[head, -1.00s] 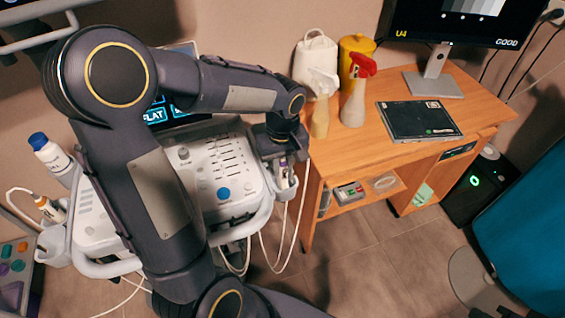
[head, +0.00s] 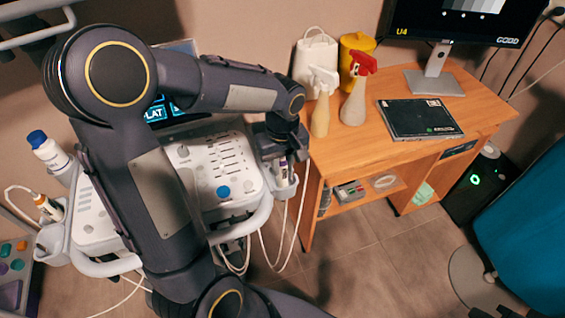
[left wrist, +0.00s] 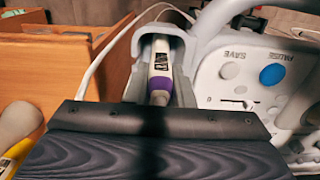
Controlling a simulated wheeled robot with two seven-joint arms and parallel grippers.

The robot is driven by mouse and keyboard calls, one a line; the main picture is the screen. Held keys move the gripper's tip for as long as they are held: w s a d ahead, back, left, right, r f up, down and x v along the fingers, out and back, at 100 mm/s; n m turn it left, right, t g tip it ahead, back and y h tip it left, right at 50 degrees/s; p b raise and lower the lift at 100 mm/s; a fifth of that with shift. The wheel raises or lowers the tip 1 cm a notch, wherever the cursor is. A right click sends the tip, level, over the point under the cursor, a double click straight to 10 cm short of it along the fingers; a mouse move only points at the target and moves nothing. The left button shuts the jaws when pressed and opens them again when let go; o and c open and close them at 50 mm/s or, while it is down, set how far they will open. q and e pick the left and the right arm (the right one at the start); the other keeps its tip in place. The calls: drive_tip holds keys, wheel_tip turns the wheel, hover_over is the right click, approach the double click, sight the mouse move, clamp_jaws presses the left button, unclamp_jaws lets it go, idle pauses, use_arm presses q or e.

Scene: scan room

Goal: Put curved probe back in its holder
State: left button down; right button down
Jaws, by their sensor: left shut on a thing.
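A white probe with a purple band and a small dark label (left wrist: 161,66) is upright in the grey-white holder (left wrist: 179,48) at the side of the ultrasound console. In the head view the probe (head: 283,172) shows just below my left gripper (head: 284,153), inside the holder cup (head: 285,191). My left gripper is shut on this probe from above, and its dark body hides the probe's upper end. How deep the probe sits in the cup is hard to tell. My right gripper is out of view.
The console panel (head: 226,170) lies left of the holder, partly behind my left arm. White cables (head: 263,246) hang below. A wooden desk (head: 345,152) with spray bottles stands close on the right. Another probe with an orange band (head: 49,208) sits at the console's left side.

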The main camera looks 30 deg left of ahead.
use_arm(q)
drive_tip(key=c, duration=1.2)
unclamp_jaws()
drive_tip(key=shift+o, duration=0.2)
wheel_tip(320, 180, up, 8)
drive_tip(key=shift+f, duration=0.15)
drive_tip(key=s+d+m+t+h, duration=0.2)
drive_tip(key=s+m, duration=0.2)
drive_tip(key=s, duration=0.4)
drive_tip(key=s+d+m+t+h, duration=0.1)
drive_tip(key=s+d+m+t, duration=0.1)
drive_tip(key=s, duration=0.6)
drive_tip(key=shift+s+r+m+t+h, duration=0.35)
drive_tip(key=shift+m+t, duration=0.45)
drive_tip(key=shift+m, duration=0.3)
